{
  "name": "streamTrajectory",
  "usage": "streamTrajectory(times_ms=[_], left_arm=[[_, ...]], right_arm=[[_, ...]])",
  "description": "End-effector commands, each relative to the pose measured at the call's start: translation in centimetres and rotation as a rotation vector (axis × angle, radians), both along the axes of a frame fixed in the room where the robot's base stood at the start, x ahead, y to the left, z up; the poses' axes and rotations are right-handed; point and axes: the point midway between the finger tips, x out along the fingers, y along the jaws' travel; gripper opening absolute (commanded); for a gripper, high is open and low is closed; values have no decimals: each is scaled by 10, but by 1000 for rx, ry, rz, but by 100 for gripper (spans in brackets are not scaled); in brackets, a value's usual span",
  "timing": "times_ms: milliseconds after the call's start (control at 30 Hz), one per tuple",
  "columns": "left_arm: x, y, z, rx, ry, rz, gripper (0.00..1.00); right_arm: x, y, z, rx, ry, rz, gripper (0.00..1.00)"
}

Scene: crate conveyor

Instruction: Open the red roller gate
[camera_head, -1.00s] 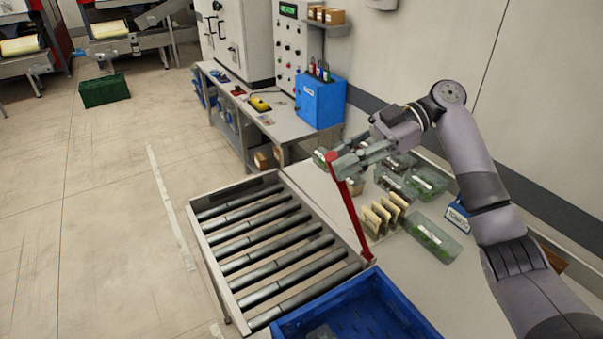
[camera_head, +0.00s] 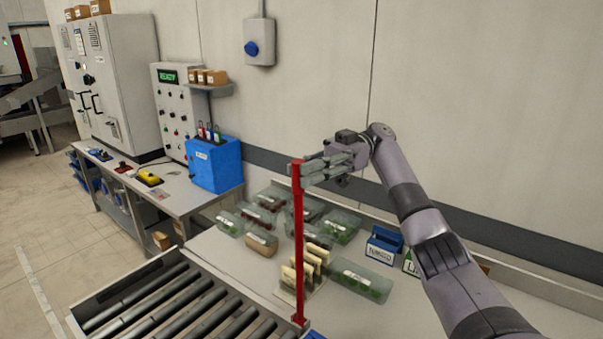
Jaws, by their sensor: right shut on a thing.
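The red roller gate (camera_head: 298,245) is a thin red bar at the right side of the roller conveyor (camera_head: 190,309). It stands close to upright, with its lower end at the conveyor's side near the bottom of the view. My right gripper (camera_head: 304,172) is shut on the bar's top end, its arm reaching in from the right. The fingers partly cover that end. My left gripper is out of view.
Clear packs of produce (camera_head: 341,227) and a rack of upright cards (camera_head: 312,266) are on the table behind the bar. A blue box (camera_head: 215,165) stands on the bench at left.

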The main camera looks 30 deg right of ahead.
Motion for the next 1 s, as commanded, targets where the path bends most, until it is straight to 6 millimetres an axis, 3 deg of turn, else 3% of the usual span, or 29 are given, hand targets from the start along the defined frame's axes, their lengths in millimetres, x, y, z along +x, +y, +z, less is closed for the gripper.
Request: streamTrajectory(times_ms=[167,200,500,833,1000], left_arm=[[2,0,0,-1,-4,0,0],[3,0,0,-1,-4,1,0],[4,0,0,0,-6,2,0],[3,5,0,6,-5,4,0],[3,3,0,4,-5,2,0]], right_arm=[[0,1,-4,-7,7,4,0],[0,1,-4,-7,7,5,21],[0,1,-2,-5,3,3,40],[0,1,2,-2,1,2,40],[0,1,26,-3,-3,2,40]])
